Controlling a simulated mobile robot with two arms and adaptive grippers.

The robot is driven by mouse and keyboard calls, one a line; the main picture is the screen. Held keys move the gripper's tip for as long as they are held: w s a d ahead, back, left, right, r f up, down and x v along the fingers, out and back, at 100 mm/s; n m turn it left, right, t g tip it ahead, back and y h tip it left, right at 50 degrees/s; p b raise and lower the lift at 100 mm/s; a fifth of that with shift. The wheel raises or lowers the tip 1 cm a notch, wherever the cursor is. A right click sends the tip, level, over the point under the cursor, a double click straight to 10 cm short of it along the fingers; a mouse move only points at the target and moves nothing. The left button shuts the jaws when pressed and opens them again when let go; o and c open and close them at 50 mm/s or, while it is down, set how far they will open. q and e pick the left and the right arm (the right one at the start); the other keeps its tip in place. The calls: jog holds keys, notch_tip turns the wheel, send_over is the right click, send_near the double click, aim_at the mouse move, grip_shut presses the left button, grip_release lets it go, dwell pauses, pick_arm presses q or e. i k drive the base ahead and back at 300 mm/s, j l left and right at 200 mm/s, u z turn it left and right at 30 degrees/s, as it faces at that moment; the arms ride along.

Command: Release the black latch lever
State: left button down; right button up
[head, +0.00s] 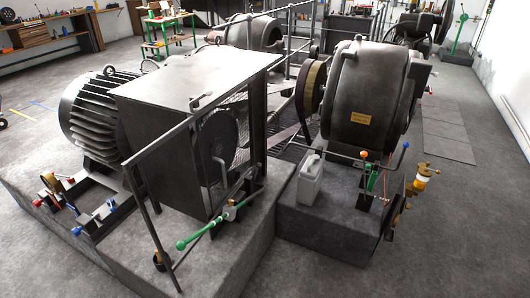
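A dark metal guard box (165,150) with a flat top (205,80) stands on a concrete plinth left of centre, with an opening that shows a dark wheel (213,142). A curved dark handle (222,170) hangs at this opening. A green-handled lever (205,235) sits low in front of the box. I cannot tell for sure which dark part is the black latch lever. Neither of my grippers is in view.
A finned motor (92,115) stands left of the box, and a large dynamo (365,95) with a belt pulley (312,88) stands right. A slanting rail (180,130) crosses before the box. A grey canister (310,180) sits on the right plinth. The front right floor is clear.

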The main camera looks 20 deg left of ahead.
aim_at(258, 165)
jog(key=i, duration=1)
jog(key=u, duration=0.55)
